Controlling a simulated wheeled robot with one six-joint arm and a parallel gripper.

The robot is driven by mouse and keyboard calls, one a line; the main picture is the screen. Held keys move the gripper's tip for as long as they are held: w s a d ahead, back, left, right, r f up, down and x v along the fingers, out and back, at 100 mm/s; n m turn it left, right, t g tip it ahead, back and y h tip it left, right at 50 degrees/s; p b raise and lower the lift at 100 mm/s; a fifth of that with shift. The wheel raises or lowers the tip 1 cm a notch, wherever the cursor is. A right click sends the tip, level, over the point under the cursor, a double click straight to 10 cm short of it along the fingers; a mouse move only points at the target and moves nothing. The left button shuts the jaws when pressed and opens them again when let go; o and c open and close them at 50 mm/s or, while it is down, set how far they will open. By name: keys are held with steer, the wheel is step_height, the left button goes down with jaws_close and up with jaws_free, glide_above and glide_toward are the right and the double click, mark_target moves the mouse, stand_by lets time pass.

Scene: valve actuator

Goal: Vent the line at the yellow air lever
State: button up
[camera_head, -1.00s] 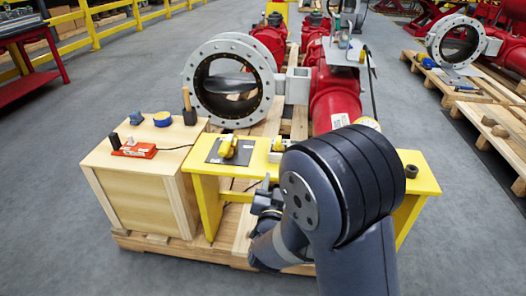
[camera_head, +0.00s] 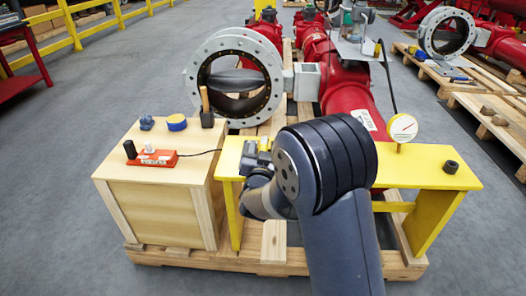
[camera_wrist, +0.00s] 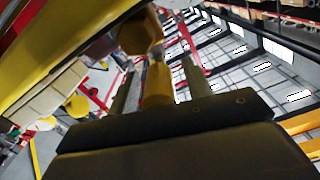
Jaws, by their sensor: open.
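My gripper (camera_head: 257,150) is over the left part of the yellow bench (camera_head: 425,165) in the head view, covering much of what stands there. A small yellow piece (camera_head: 265,143), apparently the air lever, shows beside the fingers. In the wrist view my gripper (camera_wrist: 158,88) is open, with a finger on each side of a yellow, rounded handle (camera_wrist: 157,86). I cannot tell whether the fingers touch it. A yellow, faceted knob-like part (camera_wrist: 138,35) is just beyond the handle. The lever's base and its angle are hidden.
A wooden crate (camera_head: 155,200) stands left of the bench, bearing a red control box (camera_head: 150,159) with a cable, a blue-and-yellow round item (camera_head: 177,122) and a wood-handled tool (camera_head: 206,108). A pressure gauge (camera_head: 402,128) stands right of my arm. A large flanged valve (camera_head: 237,75) is behind.

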steer(key=shift+w, duration=0.1)
steer(key=shift+c, duration=0.2)
jaws_close()
stand_by(0.4)
